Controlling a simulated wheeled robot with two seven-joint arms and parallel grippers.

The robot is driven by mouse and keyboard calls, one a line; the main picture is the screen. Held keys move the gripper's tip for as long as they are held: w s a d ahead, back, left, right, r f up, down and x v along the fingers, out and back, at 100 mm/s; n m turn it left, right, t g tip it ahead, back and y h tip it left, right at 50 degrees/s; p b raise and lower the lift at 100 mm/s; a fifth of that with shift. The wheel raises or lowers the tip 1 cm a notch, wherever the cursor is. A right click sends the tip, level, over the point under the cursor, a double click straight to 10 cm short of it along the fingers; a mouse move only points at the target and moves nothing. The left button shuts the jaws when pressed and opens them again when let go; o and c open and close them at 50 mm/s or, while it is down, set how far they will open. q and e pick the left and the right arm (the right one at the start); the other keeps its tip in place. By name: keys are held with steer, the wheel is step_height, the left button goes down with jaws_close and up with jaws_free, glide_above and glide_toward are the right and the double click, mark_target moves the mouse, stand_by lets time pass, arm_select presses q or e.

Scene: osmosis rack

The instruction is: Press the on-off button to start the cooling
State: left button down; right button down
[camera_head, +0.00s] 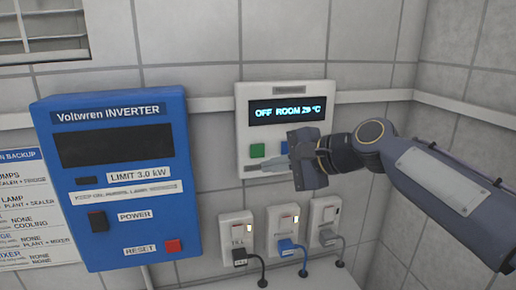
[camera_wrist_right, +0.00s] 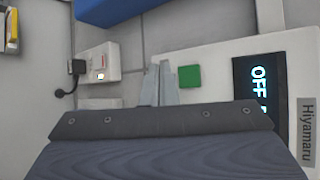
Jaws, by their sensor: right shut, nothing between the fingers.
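A white wall-mounted cooling controller (camera_head: 243,122) has a dark display (camera_head: 288,111) reading "OFF ROOM 29 °C". Its green button (camera_head: 257,150) sits below the display at the left, with a blue button (camera_head: 284,148) to its right. My right gripper (camera_head: 264,168) is shut and empty, its tips just below the green button in the head view. In the right wrist view, the shut fingers (camera_wrist_right: 159,72) point beside the green button (camera_wrist_right: 190,77), with a small gap in the picture. I cannot tell whether they touch the panel. The wrist view also shows the display (camera_wrist_right: 257,92). My left gripper is not in view.
A blue inverter box (camera_head: 186,205) with a power switch and a red reset button (camera_head: 173,246) hangs to the left. Below the controller are three wall sockets with plugs and cables, including the left socket (camera_head: 235,226). A tiled side wall (camera_head: 470,70) stands at right.

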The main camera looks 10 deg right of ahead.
mark_target(252, 157)
steer(key=shift+w+a+p, duration=0.1)
steer(key=shift+w+p, duration=0.75)
steer(key=shift+w, duration=1.3)
stand_by(0.4)
steer(key=shift+w+p, duration=0.3)
steer(key=shift+w, duration=0.15)
steer(key=shift+w+p, duration=0.3)
steer(key=shift+w, duration=0.05)
stand_by(0.4)
steer(key=shift+s, duration=0.15)
steer(key=shift+s+b, duration=0.35)
steer(key=shift+s, duration=0.3)
